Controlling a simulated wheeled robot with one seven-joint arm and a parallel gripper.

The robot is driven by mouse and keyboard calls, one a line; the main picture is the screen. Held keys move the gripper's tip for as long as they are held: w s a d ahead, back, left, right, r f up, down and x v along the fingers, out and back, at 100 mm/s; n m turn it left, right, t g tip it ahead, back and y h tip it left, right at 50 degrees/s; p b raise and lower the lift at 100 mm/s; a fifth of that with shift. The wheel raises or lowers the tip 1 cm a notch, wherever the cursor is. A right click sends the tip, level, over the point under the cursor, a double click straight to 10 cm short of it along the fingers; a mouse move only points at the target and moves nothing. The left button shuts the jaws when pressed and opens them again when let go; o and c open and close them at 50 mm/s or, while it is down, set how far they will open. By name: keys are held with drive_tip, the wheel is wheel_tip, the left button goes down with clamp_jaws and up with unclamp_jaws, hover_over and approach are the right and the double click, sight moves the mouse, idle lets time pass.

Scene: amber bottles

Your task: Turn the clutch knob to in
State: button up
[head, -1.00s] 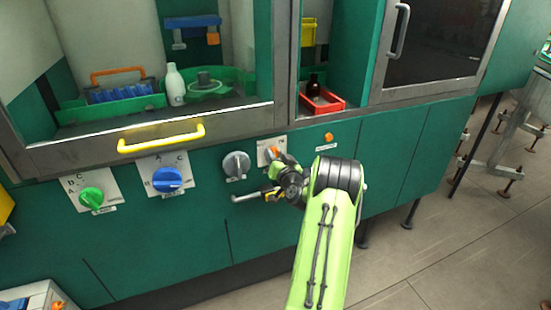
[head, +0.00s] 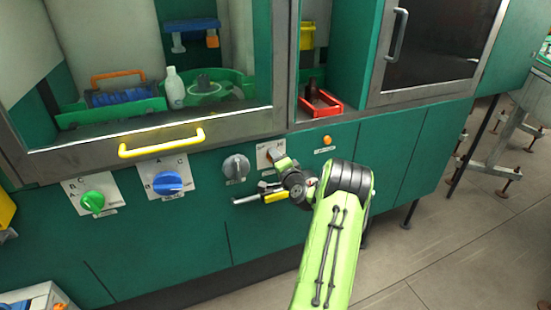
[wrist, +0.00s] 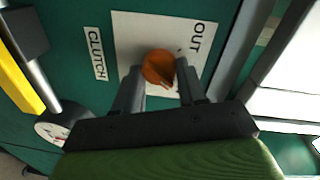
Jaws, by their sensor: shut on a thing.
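The orange clutch knob (wrist: 158,66) sits on a white square plate (wrist: 135,35) on the green panel. In the wrist view the plate shows the word OUT, and a CLUTCH label (wrist: 96,53) is beside it. My gripper (wrist: 158,82) has one finger on each side of the knob and is shut on it. The rest of the plate's marking is hidden behind my gripper. In the head view my gripper (head: 284,166) is at the plate (head: 264,155) and covers most of the knob. I cannot tell exactly where the knob points.
A grey knob (head: 236,167) is just left of the plate. Blue (head: 168,182) and green (head: 92,201) knobs are further left. A white dial (wrist: 62,130) shows in the wrist view.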

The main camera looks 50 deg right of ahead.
drive_tip(key=shift+m, duration=0.8)
drive_tip(key=shift+f+p, duration=0.1)
drive_tip(key=shift+p, duration=0.2)
drive_tip(key=o, duration=1.1)
drive_tip(key=shift+c, duration=0.2)
drive_tip(key=b+v, duration=0.2)
drive_tip(key=v, duration=1.3)
drive_tip(key=shift+s+a, duration=0.2)
drive_tip(key=shift+s, duration=0.15)
